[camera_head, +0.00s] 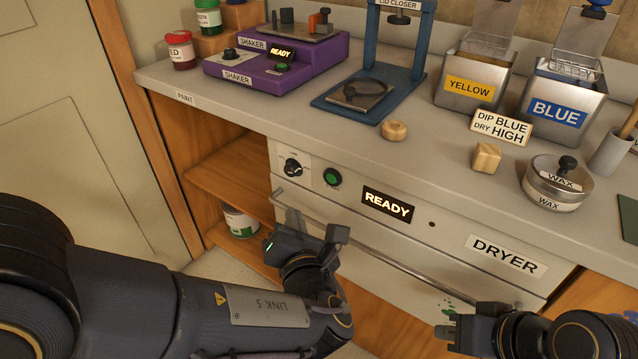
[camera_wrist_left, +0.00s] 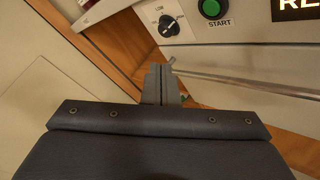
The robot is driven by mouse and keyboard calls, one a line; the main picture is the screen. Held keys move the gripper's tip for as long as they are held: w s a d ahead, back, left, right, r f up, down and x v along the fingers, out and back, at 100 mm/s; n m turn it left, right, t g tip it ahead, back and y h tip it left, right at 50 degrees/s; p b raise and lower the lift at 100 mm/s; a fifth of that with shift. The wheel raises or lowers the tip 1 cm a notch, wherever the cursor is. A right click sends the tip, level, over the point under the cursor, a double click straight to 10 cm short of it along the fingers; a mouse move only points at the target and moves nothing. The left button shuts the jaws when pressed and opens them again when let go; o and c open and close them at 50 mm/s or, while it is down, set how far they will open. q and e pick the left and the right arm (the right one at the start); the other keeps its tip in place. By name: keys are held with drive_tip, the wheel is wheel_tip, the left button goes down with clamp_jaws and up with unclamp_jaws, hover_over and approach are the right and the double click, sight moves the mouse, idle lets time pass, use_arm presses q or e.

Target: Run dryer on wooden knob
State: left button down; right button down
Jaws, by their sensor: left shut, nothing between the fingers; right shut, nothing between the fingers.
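The dryer (camera_head: 460,243) is set into the bench front, with a lit READY display (camera_head: 387,204), a dark dial (camera_head: 292,167) and a green start button (camera_head: 332,177). The dial (camera_wrist_left: 169,25) and button (camera_wrist_left: 212,8) also show in the left wrist view. A round wooden knob (camera_head: 394,130) and a faceted wooden knob (camera_head: 486,157) sit on the bench top. My left gripper (camera_head: 291,217) is shut and empty, below the dial near the left end of the handle bar; its fingers (camera_wrist_left: 161,82) show in the wrist view. My right gripper (camera_head: 446,332) is shut and empty below the bar.
A sign (camera_head: 501,127) reads DIP BLUE DRY HIGH. Yellow (camera_head: 470,87) and blue (camera_head: 557,112) tanks, a wax tin (camera_head: 556,184), a lid closer (camera_head: 345,102) and a purple shaker (camera_head: 265,67) stand on the bench. The dryer's handle bar (camera_head: 390,262) sticks out in front.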

use_arm(q)
drive_tip(key=shift+d, duration=0.1)
drive_tip(key=shift+w, duration=0.1)
approach(324, 176)
drive_tip(key=w+a+f, duration=0.1)
drive_tip(key=w+a, duration=0.2)
drive_tip(key=shift+w+d, duration=0.5)
drive_tip(key=shift+w, duration=0.25)
idle(1.7)
drive_tip(key=shift+w+d, duration=0.25)
drive_tip(key=shift+w, duration=0.05)
drive_tip(key=shift+w+d+p, duration=0.25)
drive_tip(key=shift+w+p, duration=0.15)
drive_tip(key=shift+p, duration=0.05)
idle(0.7)
drive_tip(key=shift+s, duration=0.15)
drive_tip(key=shift+s+a, duration=0.5)
drive_tip(key=shift+s, duration=0.1)
